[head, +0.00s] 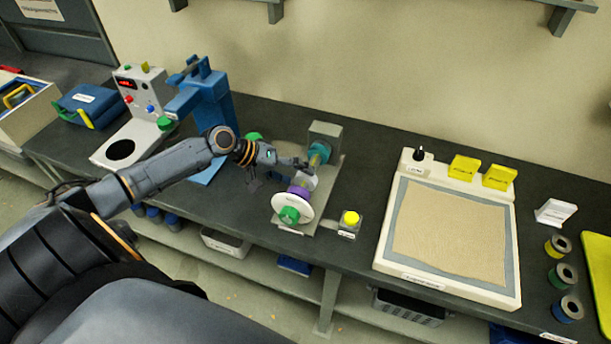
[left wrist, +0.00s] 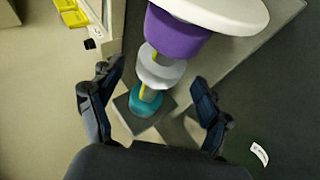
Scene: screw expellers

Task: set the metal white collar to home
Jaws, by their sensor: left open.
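The metal white collar (left wrist: 162,68) is a pale ring on a yellow shaft, between a purple part (left wrist: 175,35) and a teal part (left wrist: 146,101) in the left wrist view. In the head view the collar (head: 309,182) is partly hidden by my left gripper (head: 297,165). The gripper is open, its fingers on either side of the shaft near the collar; the left wrist view shows gaps between fingers and collar. A large white disc (head: 291,203) with a green knob (head: 289,215) is at the shaft's near end. My right gripper is not in view.
A yellow button box (head: 350,222) stands right of the screw device. A blue press (head: 205,95) stands to the left. A white tray with a tan mat (head: 450,233) fills the bench on the right, with several spools (head: 563,276) beyond it.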

